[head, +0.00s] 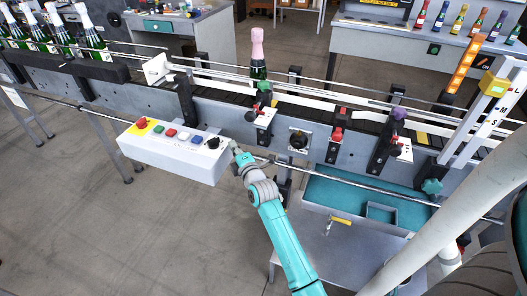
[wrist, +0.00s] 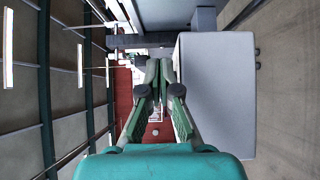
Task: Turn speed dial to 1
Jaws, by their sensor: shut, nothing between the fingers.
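A light grey control box (head: 170,160) hangs at the front of the conveyor in the head view. A black dial (head: 213,143) sits at the right end of its top; its markings are too small to read. Another round black knob (head: 299,139) is on the conveyor's side panel. I cannot tell from labels which one is the speed dial. My gripper (head: 235,147) is just right of the box's right end, close to the black dial, apparently not touching it. In the wrist view my gripper (wrist: 159,72) is shut and empty, beside a plain grey box face (wrist: 215,95).
Coloured buttons (head: 170,132) and a red stop button (head: 141,123) line the box top. The conveyor (head: 225,112) runs behind, carrying a pink-capped bottle (head: 258,60). A rail (head: 300,164) runs below it. A teal tray (head: 335,195) is at the right.

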